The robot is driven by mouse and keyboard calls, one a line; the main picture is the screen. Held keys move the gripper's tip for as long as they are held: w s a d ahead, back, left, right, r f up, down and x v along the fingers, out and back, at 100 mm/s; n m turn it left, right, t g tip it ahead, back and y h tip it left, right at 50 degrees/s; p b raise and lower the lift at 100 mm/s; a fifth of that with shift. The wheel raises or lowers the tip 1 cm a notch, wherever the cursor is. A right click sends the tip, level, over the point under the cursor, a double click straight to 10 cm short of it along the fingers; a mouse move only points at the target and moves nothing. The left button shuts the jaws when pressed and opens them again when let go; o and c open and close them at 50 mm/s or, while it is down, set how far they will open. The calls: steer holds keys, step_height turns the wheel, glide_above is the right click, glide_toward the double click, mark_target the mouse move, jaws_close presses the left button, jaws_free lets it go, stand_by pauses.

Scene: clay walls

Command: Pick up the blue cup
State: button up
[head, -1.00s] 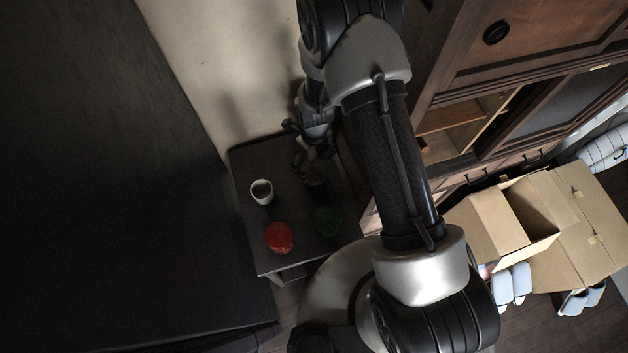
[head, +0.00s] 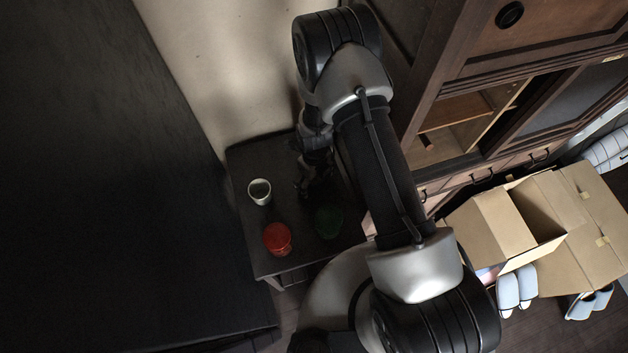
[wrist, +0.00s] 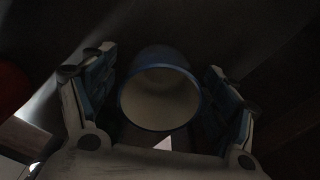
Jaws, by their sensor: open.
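The blue cup (wrist: 160,93) shows in the wrist view, with its pale inside facing the camera. It sits between the two open fingers of my gripper (wrist: 158,92), with a dark gap on the right side; whether a finger touches it on the left I cannot tell. In the head view my gripper (head: 303,185) is low over the small dark table (head: 290,250), and the blue cup is hidden or too dark to make out there.
On the table stand a white cup (head: 259,191), a red cup (head: 277,239) and a dark green cup (head: 328,221), close to my gripper. A wooden cabinet (head: 470,110) rises at the right. An open cardboard box (head: 500,230) and slippers (head: 515,288) are on the floor.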

steer(key=shift+c, duration=0.3)
steer(key=c, duration=1.1)
steer(key=shift+r, duration=0.15)
steer(key=shift+c, duration=0.2)
